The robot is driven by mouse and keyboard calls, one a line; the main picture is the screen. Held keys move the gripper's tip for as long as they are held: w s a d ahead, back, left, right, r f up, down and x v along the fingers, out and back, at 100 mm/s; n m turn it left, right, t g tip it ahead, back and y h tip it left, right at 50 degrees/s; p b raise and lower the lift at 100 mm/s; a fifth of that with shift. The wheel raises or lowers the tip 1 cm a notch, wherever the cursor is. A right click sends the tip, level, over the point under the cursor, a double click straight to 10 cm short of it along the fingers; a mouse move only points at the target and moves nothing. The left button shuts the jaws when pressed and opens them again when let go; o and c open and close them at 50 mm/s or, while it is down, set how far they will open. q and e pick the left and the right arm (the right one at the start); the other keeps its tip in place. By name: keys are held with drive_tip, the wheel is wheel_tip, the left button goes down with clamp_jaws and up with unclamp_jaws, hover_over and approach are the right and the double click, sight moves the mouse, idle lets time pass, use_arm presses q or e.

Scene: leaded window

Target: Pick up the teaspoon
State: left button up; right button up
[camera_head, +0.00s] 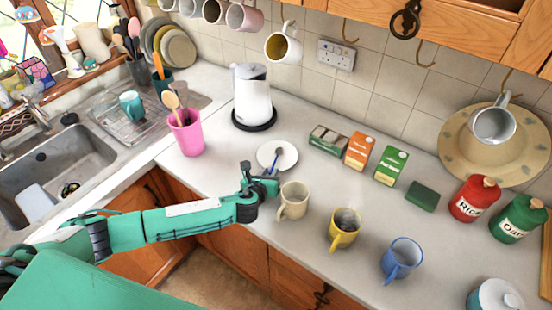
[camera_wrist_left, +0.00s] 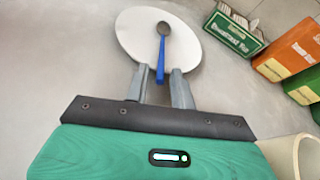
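The teaspoon (camera_wrist_left: 162,45) has a dark metal bowl and a blue handle, and it lies on a white saucer (camera_wrist_left: 128,35). In the head view the teaspoon (camera_head: 276,157) and the saucer (camera_head: 264,155) are on the counter in front of the kettle. My left gripper (camera_head: 264,174) is at the saucer's near edge. In the wrist view my left gripper (camera_wrist_left: 159,72) is open, with one finger on each side of the blue handle and a gap on both sides. My right gripper is not in view.
A cream mug (camera_head: 293,200) stands close to the right of my left gripper. Yellow (camera_head: 344,229) and blue (camera_head: 402,259) mugs stand farther right. Tea boxes (camera_head: 358,150) stand behind the saucer to the right. A pink utensil pot (camera_head: 186,133) stands left, near the white kettle (camera_head: 252,95).

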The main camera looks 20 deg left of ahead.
use_arm(q)
clamp_jaws()
drive_tip(key=shift+r, duration=0.15)
